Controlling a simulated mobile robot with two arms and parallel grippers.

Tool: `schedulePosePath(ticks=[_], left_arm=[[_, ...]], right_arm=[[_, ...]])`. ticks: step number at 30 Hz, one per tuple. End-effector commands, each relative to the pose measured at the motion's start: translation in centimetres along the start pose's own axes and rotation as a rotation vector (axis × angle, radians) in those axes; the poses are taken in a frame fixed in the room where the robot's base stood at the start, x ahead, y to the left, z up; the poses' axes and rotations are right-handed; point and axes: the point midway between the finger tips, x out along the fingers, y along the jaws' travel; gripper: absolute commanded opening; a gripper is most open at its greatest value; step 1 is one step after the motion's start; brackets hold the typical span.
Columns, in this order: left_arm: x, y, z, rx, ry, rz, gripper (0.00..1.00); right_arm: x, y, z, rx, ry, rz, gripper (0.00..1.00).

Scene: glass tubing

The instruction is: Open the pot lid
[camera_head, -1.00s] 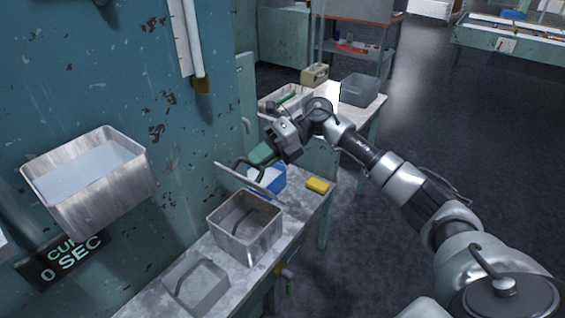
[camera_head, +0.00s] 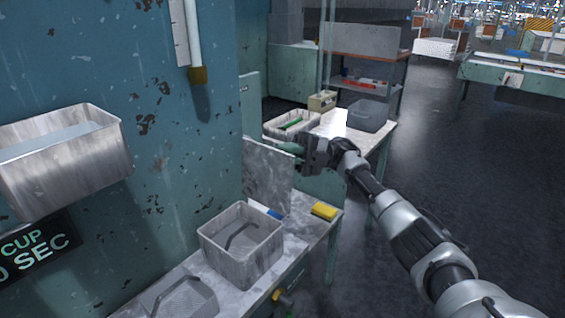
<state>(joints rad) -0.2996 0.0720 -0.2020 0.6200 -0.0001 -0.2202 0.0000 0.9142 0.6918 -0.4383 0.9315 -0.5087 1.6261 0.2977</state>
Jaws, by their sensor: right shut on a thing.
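The pot (camera_head: 258,262) is an open square metal box on the narrow bench, with a dark bar-like shape inside it. The lid (camera_head: 266,178) is a flat grey plate, tilted nearly upright behind the pot and apart from its rim. My right gripper (camera_head: 308,152) is at the lid's upper right corner and is shut on the lid. The contact with the lid is partly hidden. My left gripper is not in view.
A metal tank (camera_head: 75,175) hangs on the blue wall at left. A basket (camera_head: 185,300) sits at the bench front. A yellow sponge (camera_head: 324,211) and a blue item (camera_head: 262,208) lie behind the pot. A grey bin (camera_head: 368,116) stands farther back.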

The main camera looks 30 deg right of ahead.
Motion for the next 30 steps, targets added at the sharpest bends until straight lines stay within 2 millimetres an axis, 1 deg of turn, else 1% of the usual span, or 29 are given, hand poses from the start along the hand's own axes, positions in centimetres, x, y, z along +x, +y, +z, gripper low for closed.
schedulePosePath(ticks=[1,3,17,18,22,23,30], left_arm=[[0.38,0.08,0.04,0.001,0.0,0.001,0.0],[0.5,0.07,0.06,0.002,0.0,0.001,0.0],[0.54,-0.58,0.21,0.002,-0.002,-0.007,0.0],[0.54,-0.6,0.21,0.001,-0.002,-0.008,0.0],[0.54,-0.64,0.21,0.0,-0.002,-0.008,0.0],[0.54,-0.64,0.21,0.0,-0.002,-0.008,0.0],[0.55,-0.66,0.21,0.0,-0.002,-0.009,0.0]], right_arm=[[-0.19,-0.27,0.1,0.004,-0.001,0.009,0.0],[-0.31,-0.25,0.15,0.009,-0.001,0.02,0.0],[-0.4,-0.16,0.19,0.015,-0.001,0.031,0.0],[-0.4,-0.16,0.19,0.014,-0.001,0.031,0.15],[-0.39,-0.16,0.18,0.014,-0.001,0.031,0.35],[-0.39,-0.16,0.18,0.014,-0.001,0.031,0.38],[-0.41,-0.15,0.17,0.014,-0.001,0.031,0.38]])
